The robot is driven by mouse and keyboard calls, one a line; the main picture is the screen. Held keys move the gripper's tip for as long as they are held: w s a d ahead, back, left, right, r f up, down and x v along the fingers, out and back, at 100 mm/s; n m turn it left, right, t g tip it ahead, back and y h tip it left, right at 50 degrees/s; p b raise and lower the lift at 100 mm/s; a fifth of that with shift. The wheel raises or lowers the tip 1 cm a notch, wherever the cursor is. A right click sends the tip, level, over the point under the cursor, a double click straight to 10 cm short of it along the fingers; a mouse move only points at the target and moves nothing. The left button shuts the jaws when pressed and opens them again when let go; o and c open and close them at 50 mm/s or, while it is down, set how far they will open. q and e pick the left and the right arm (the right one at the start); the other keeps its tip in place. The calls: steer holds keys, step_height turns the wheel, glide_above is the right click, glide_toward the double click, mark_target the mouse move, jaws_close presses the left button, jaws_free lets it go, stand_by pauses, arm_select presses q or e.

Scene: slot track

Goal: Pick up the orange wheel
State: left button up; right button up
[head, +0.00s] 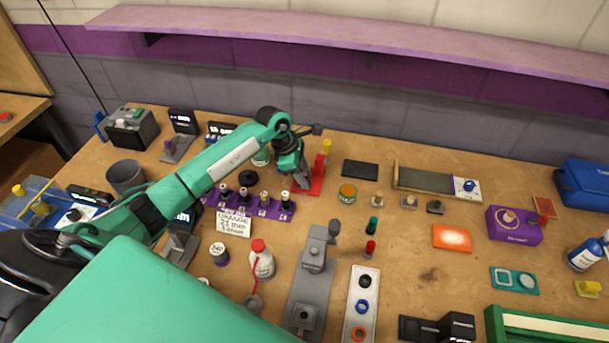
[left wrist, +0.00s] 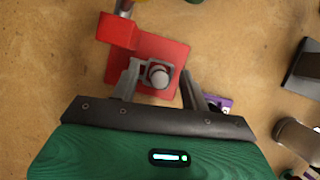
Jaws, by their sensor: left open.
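The orange wheel (head: 358,334) lies at the near end of a white slot track (head: 349,318), at the bottom edge of the head view. A blue wheel (head: 362,306) and a black wheel (head: 365,281) sit farther up the same track. My left gripper (head: 302,181) is far behind the track, over a red stand (head: 318,180). In the left wrist view its fingers (left wrist: 160,88) are apart, on either side of a grey bracket with a round knob on the red base. Whether they touch it I cannot tell. The wheels do not show in that view. My right gripper is not in view.
A grey fixture (head: 312,283) stands just left of the track. A red-capped bottle (head: 262,260) and a purple rack (head: 250,203) are farther left. Green and red pegs (head: 371,248) stand behind the track. A black device (head: 440,328) lies right of it.

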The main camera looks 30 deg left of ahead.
arm_select(q)
steer(key=shift+f, duration=0.35)
jaws_close()
